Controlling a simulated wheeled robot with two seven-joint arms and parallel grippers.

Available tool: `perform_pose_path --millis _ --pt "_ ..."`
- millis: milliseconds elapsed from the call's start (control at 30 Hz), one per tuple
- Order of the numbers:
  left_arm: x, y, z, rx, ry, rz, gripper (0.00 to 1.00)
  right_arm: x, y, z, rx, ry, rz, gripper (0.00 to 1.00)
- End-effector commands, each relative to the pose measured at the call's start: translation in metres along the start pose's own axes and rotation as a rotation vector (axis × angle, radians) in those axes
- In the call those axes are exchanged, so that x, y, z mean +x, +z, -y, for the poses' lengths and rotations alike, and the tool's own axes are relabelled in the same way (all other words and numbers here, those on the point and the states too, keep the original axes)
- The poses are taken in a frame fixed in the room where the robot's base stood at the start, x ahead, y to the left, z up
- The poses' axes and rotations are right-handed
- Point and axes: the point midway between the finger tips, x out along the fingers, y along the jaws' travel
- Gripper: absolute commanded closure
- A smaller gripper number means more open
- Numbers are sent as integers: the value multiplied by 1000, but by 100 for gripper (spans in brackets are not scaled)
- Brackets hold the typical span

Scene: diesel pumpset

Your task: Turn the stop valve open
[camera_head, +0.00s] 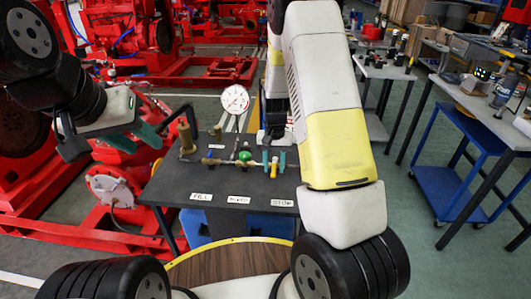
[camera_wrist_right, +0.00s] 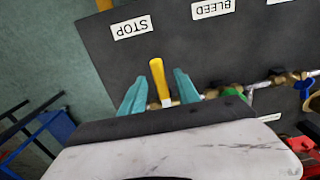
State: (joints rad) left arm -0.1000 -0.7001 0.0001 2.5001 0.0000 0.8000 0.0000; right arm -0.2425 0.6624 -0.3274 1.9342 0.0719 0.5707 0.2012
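The stop valve's yellow lever (camera_head: 274,170) is on a brass pipe at the right end of the dark table, behind the STOP label (camera_head: 283,203). In the right wrist view the yellow lever (camera_wrist_right: 159,75) lies across the pipe and points toward the STOP label (camera_wrist_right: 132,27). My right gripper (camera_wrist_right: 160,90) is open, with one teal finger on each side of the lever and gaps visible. It also shows in the head view (camera_head: 274,160). My left gripper (camera_head: 112,143) is open and empty, left of the table.
The FILL (camera_head: 201,197) and BLEED (camera_head: 238,199) labels lie along the table's front. A green valve handle (camera_head: 245,155) and a white-faced gauge (camera_head: 235,100) are left of my right gripper. Red machinery (camera_head: 120,175) stands left; a blue cart (camera_head: 440,185) stands right.

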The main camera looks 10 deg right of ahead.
Motion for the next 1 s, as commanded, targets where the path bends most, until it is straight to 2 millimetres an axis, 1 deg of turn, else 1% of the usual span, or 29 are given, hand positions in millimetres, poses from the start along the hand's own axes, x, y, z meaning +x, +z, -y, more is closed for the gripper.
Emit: perform_pose_path --millis 100,300,333,467,500,533,1000 --pt "0 0 0 0 0 0 64 4 0 0 0 -1 -1 62" --pt "0 0 0 0 0 0 64 5 0 0 0 -1 -1 62" --pt "0 0 0 0 0 0 64 5 0 0 0 -1 -1 64" --pt "0 0 0 0 0 0 64 4 0 0 0 -1 -1 89" --pt "0 0 0 0 0 0 64 4 0 0 0 -1 -1 97" --pt "0 0 0 0 0 0 64 4 0 0 0 -1 -1 100" --pt "0 0 0 0 0 0 64 4 0 0 0 -1 -1 100"
